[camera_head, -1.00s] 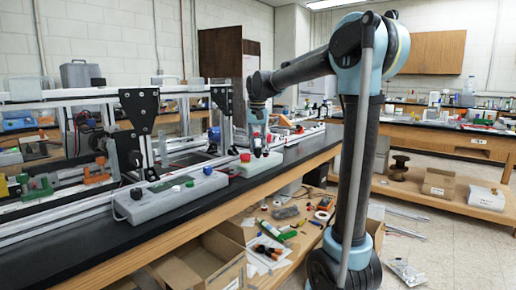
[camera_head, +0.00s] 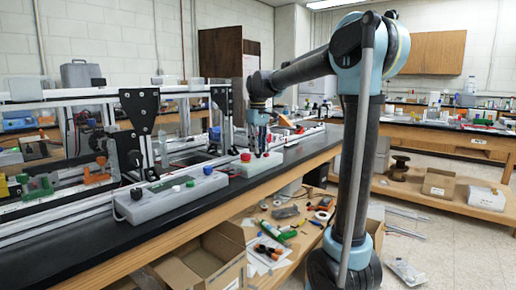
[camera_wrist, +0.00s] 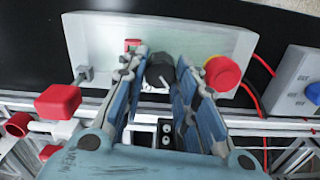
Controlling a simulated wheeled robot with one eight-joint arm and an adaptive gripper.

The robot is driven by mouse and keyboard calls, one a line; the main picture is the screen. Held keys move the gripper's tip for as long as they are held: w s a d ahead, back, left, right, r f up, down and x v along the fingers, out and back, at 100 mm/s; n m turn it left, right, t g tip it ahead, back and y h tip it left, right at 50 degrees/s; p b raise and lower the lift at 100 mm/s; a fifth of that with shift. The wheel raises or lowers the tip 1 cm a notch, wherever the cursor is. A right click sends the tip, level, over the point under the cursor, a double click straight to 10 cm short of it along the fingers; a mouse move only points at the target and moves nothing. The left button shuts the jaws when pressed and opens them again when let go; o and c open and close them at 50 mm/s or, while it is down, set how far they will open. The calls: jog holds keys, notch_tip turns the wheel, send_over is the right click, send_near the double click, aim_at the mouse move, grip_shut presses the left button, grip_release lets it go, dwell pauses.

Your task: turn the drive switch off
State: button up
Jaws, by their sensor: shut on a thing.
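A light grey control box (camera_head: 262,165) stands on the black bench top. It also shows in the wrist view (camera_wrist: 95,38). A black knob (camera_wrist: 160,68), which looks like the drive switch, sits on the box between a small red part (camera_wrist: 132,44) and a red mushroom button (camera_wrist: 222,74) with a yellow collar. My gripper (camera_wrist: 158,76) has its two blue fingers on either side of this knob and is shut on it. In the head view my gripper (camera_head: 260,148) points down at the box. The knob's pointer and any markings are hard to read.
A second grey box (camera_head: 170,198) with coloured buttons stands nearby; its blue knob (camera_wrist: 314,93) shows at the right of the wrist view. The aluminium extrusion frame (camera_head: 60,218) runs along the bench. Red clamps (camera_wrist: 58,102) and red cables lie close to my fingers.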

jog(key=shift+n, duration=0.7)
jog(key=o, duration=1)
jog(key=shift+o, duration=0.2)
notch_tip(320, 180, up, 12)
jog(key=shift+w, duration=0.1)
